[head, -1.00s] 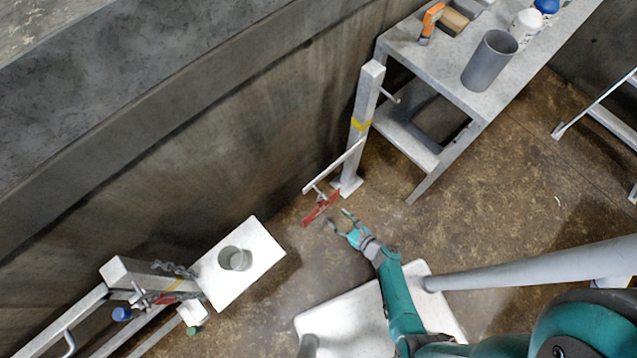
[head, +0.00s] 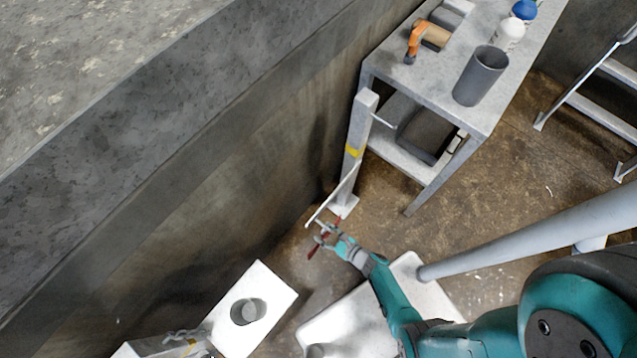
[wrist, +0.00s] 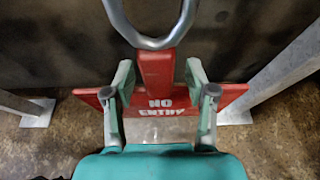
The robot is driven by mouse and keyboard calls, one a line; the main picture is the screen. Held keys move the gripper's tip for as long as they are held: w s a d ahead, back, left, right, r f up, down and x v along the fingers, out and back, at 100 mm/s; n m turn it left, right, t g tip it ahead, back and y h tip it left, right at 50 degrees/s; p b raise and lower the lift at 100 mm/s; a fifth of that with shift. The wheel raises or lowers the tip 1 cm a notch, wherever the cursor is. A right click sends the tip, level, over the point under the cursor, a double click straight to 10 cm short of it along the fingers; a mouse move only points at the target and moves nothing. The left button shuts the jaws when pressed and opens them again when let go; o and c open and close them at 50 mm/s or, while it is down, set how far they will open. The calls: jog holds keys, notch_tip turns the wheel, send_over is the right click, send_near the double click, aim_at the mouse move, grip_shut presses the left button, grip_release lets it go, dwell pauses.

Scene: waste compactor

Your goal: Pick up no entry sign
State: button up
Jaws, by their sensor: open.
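The no entry sign (wrist: 163,104) is red with white letters and fills the middle of the wrist view. A narrow red upright part rises from its top edge to a metal ring. In the head view a sliver of the red sign (head: 311,251) shows beside my gripper (head: 328,236), beneath a pale bar. In the wrist view my gripper (wrist: 160,80) is open, with one finger on each side of the red upright part. Gaps show between the fingers and that part. The fingers and palm hide some of the sign's face.
A post with a yellow band (head: 357,140) stands against the concrete wall beside the sign. A grey table (head: 447,83) with a grey cup, bottles and an orange tool is behind it. A white box-like surface with a grey cup (head: 247,312) is at lower left.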

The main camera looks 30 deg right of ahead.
grip_shut()
jog(key=shift+w+r, duration=0.1)
dwell(0.5)
